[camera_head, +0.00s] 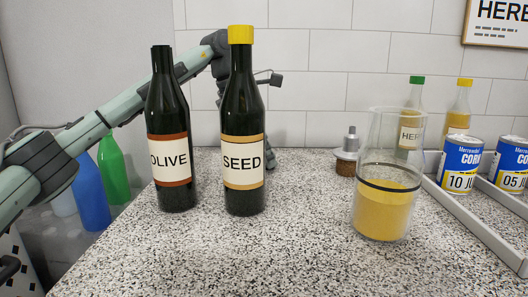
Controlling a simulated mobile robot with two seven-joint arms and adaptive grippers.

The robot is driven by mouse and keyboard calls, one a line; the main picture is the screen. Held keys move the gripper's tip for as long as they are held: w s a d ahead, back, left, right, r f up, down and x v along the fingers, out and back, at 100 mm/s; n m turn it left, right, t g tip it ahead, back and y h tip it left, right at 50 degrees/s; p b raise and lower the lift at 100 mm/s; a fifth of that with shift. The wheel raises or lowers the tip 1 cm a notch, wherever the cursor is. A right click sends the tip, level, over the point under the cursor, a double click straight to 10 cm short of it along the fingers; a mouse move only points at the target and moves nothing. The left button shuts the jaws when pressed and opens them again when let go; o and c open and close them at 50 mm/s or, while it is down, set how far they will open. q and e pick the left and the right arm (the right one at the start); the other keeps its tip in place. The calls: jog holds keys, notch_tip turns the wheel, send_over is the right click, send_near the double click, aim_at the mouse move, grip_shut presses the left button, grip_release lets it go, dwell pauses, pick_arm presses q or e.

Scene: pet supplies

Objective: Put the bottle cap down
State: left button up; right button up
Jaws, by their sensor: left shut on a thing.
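A dark bottle labelled OLIVE (170,160) stands upright at left with no coloured cap on its neck. A dark bottle labelled SEED (243,163) stands upright beside it with a yellow cap (240,35) on top. My left arm comes in from the left and passes behind both bottles. My left gripper (270,155) is mostly hidden behind the SEED bottle, with a dark part showing low by its right side. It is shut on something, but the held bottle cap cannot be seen. My right gripper is not in view.
A glass (384,210) of yellow contents stands right of centre. A metal-topped stopper (348,145) is behind it. Two bottles with green (417,80) and yellow caps, blue cans (460,165) and a white tray edge (475,220) are at right. The front counter (260,260) is clear.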

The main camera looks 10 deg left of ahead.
pick_arm(q)
jog(key=o, duration=0.7)
jog(key=shift+o, duration=0.5)
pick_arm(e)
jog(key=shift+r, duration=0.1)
pick_arm(q)
jog(key=v, duration=1.2)
jog(key=shift+p, duration=0.4)
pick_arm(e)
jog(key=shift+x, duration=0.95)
pick_arm(q)
jog(key=shift+r, duration=0.15)
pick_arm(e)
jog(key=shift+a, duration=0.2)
